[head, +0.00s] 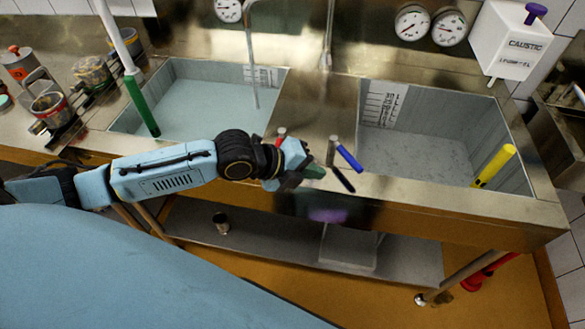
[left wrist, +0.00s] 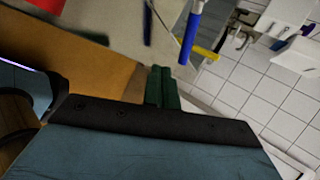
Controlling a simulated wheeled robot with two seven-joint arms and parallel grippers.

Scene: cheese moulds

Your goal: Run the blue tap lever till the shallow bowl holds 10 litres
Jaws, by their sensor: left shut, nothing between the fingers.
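The blue tap lever (head: 349,156) sticks out at an angle from a metal post on the counter between the two sink bowls. It also shows in the left wrist view (left wrist: 190,38), just beyond my fingertips. My left gripper (head: 312,172) is shut and empty, its green fingers together, close to the left of the blue lever and apart from it in the wrist view. The left bowl (head: 118,122) has a pale, smooth surface inside, below a scale. The right bowl (head: 515,128) shows a grey floor and a marked scale. I cannot tell which bowl is the shallow one.
A red lever (head: 281,132) stands left of my gripper. A dark handle (head: 342,180) lies just below the blue lever. Metal spouts rise behind the counter.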

